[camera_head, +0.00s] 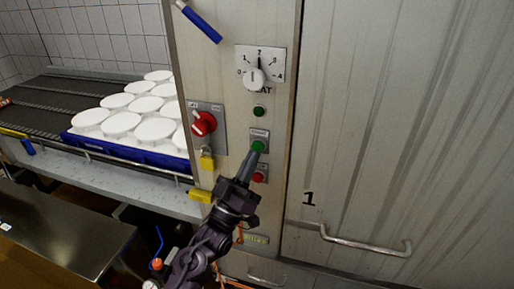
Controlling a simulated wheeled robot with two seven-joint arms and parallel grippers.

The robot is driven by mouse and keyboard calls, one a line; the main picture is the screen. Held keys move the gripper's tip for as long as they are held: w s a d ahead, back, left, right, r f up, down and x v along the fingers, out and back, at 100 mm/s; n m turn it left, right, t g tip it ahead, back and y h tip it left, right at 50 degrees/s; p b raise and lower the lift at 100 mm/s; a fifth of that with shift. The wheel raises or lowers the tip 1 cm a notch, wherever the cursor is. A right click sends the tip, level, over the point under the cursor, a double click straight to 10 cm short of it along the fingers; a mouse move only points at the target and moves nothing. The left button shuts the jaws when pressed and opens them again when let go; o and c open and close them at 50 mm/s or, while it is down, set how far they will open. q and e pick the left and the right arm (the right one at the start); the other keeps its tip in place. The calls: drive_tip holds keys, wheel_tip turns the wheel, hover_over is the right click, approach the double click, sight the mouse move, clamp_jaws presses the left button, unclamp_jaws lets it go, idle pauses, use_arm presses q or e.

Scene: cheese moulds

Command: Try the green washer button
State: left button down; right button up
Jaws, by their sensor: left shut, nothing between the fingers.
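The green button (258,146) sits on a small labelled plate on the metal control panel (225,80). My left gripper (250,156) is shut and empty, with its tips at the lower edge of this button. I cannot tell whether the tips touch it or whether it is pressed in. Another, darker green button (259,112) is above it, and a red button (258,177) is below it, partly beside my gripper. My right gripper is not in view.
A red rotary switch (204,123) with a yellow padlock (207,160) is left of the buttons. A dial (254,79) is above. A door handle (365,243) sticks out at the right. White moulds (122,124) stand in a blue tray (130,153) on the conveyor.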

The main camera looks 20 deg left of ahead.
use_arm(q)
drive_tip(key=shift+w, duration=0.1)
idle(0.3)
drive_tip(key=shift+w, duration=0.35)
drive_tip(key=shift+w+b, duration=0.45)
idle(0.6)
drive_tip(key=shift+s, duration=0.1)
idle(0.4)
drive_tip(key=shift+s+p, duration=0.3)
drive_tip(key=shift+s, duration=0.5)
drive_tip(key=s+p, duration=0.1)
drive_tip(key=s, duration=0.4)
drive_tip(key=shift+a+p, duration=0.1)
drive_tip(key=shift+p, duration=0.25)
